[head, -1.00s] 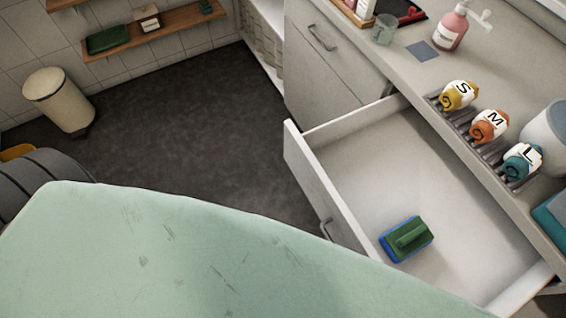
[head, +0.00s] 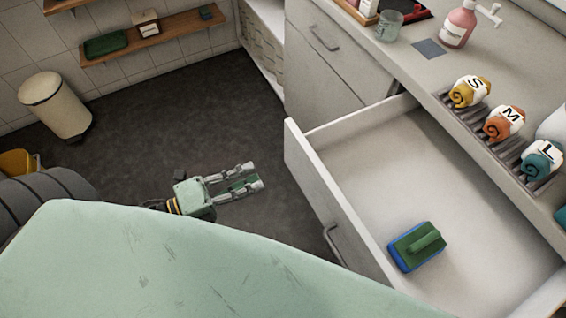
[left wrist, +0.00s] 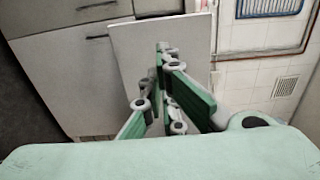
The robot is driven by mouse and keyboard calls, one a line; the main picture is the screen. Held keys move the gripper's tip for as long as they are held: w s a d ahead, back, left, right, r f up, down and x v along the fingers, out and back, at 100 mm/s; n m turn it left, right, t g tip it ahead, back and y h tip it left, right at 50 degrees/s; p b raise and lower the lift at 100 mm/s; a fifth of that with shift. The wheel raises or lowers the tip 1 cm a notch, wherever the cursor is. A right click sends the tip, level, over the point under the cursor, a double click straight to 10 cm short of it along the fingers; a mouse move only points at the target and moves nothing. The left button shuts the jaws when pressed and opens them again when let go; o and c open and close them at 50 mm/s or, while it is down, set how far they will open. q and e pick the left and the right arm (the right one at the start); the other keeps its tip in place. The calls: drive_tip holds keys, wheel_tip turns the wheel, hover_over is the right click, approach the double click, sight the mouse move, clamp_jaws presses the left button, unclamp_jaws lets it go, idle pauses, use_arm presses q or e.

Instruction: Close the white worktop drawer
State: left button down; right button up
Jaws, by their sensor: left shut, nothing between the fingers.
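The white worktop drawer (head: 318,190) stands pulled well out from under the grey worktop in the head view. Its handle (head: 331,240) is on the outer face of the front panel. A green and blue scrubbing sponge (head: 416,246) lies inside on the drawer floor. My left gripper (head: 251,177) is shut and empty, left of the drawer front, with a gap between them in the picture; its fingers point right toward the front. In the left wrist view, a white panel (left wrist: 132,50), seemingly the drawer front, is beyond the fingers. My right gripper is not in view.
A pink soap bottle (head: 458,24) and a glass (head: 388,25) stand farther back.

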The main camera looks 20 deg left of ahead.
sight(294, 160)
use_arm(q)
drive_tip(key=x, duration=0.9)
drive_tip(key=shift+p, duration=0.3)
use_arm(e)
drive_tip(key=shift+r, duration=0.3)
use_arm(q)
drive_tip(key=shift+w+d, duration=0.1)
